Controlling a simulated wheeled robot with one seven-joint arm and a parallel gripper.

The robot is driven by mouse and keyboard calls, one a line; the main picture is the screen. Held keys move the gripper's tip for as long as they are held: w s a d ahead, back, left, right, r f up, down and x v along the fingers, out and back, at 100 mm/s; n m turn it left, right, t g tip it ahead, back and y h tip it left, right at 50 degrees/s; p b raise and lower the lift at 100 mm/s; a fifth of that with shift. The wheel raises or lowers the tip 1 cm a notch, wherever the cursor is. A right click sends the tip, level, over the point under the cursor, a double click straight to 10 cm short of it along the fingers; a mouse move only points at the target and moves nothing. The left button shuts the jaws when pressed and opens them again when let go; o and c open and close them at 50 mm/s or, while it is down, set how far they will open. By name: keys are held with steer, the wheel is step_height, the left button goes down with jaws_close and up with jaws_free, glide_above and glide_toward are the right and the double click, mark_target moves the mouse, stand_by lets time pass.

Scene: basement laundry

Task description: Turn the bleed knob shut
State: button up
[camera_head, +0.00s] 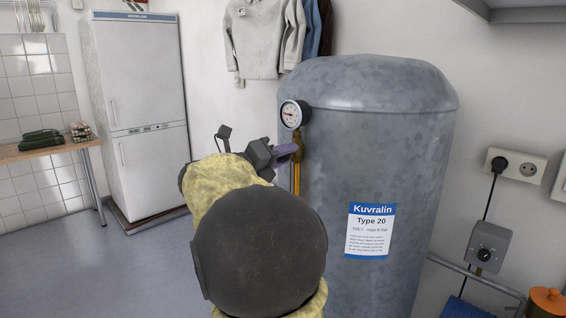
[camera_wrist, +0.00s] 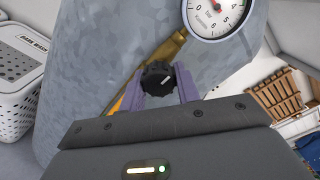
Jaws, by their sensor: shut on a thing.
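The bleed knob (camera_wrist: 159,79) is a black, ridged knob with a pale mark line, seen in the wrist view on the brass fitting of the tank. My gripper (camera_wrist: 158,84) is shut on it, with a purple finger on either side. In the head view my gripper (camera_head: 285,150) reaches the brass valve fitting (camera_head: 297,142) on the tank's left side, and the knob is hidden there by the gripper and arm. A round pressure gauge (camera_head: 294,114) sits just above the fitting. The grey metal tank (camera_head: 400,160) carries a blue and white label (camera_head: 370,230).
A white fridge (camera_head: 140,110) stands at the back left, beside a wooden bench (camera_head: 50,150). Jackets (camera_head: 265,40) hang behind the tank. A wall socket (camera_head: 515,165) and a grey control box (camera_head: 488,247) are at the right. A white basket (camera_wrist: 20,75) shows in the wrist view.

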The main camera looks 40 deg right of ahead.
steer(key=shift+f, duration=0.15)
steer(key=o, duration=1)
steer(key=a, duration=0.5)
steer(key=s+a+p, duration=0.1)
steer(key=a, duration=0.5)
steer(key=a+p, duration=0.1)
steer(key=a, duration=0.5)
steer(key=shift+s+a, duration=0.2)
steer(key=shift+a, duration=0.05)
